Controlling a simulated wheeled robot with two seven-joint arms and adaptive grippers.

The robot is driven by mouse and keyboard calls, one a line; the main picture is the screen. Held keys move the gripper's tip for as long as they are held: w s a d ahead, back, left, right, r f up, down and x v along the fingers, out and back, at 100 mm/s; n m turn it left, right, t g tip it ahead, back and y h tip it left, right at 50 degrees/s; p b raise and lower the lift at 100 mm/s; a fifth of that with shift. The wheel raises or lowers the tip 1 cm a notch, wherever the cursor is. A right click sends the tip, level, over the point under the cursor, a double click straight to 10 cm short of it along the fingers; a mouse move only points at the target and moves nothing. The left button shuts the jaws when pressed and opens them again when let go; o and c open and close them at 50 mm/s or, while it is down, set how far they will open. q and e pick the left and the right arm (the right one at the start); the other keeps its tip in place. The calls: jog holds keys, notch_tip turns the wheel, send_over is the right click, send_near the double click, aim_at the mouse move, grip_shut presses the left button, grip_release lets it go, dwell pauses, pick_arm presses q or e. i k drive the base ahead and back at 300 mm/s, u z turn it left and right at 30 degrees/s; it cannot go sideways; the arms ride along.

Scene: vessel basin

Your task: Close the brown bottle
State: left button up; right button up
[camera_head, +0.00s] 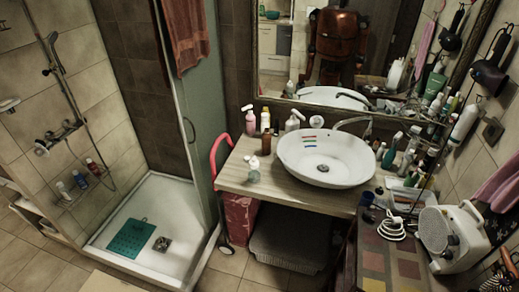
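A small brown bottle (266,143) stands upright on the wooden counter (236,178), just left of the white basin (326,173). It is too small to tell whether its neck is open or covered, and I cannot pick out a separate cap. Neither my left nor my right gripper is in view.
A pink pump bottle (250,121), a white pump bottle (293,122) and a clear pump bottle (254,170) stand near the brown bottle. Several bottles crowd the counter right of the basin. A fan heater (452,237) is at right. A shower tray (180,205) lies left.

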aim_at(267, 137)
jog(key=u, duration=0.4)
jog(key=i, duration=1.4)
jog(key=z, duration=0.7)
